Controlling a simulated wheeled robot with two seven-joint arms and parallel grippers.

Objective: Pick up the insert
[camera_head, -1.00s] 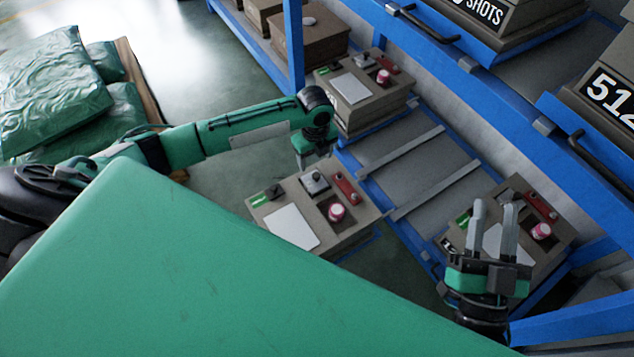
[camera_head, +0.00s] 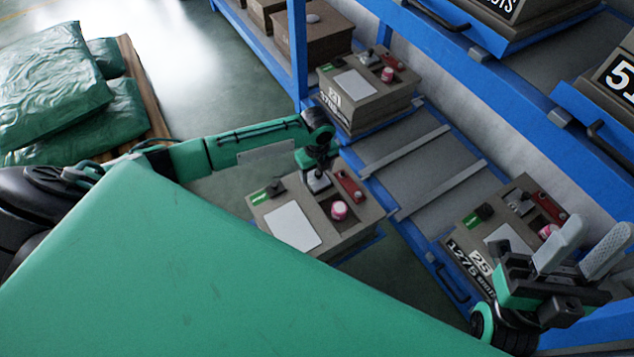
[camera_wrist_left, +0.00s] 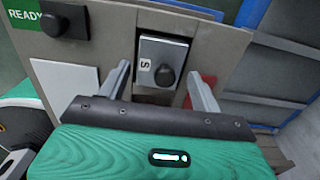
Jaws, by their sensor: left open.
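A grey metal block with a black knob and a small white mark (camera_wrist_left: 163,60), which looks like the insert, sits in a recess of the near box (camera_head: 345,237). It also shows in the head view (camera_head: 318,183), partly covered by my left gripper (camera_head: 318,168). In the left wrist view my left gripper (camera_wrist_left: 158,78) is open, with one finger on each side of the block. I cannot tell whether the fingers touch it. My right gripper (camera_head: 588,238) is open and empty at the lower right, beside the right box (camera_head: 475,245).
The near box also holds a white plate (camera_head: 292,227), a red part (camera_head: 350,185) and a pink-and-white round part (camera_head: 339,210). A similar box (camera_head: 345,105) stands behind on the blue rack (camera_head: 297,50). Green sacks (camera_head: 55,80) lie at the far left.

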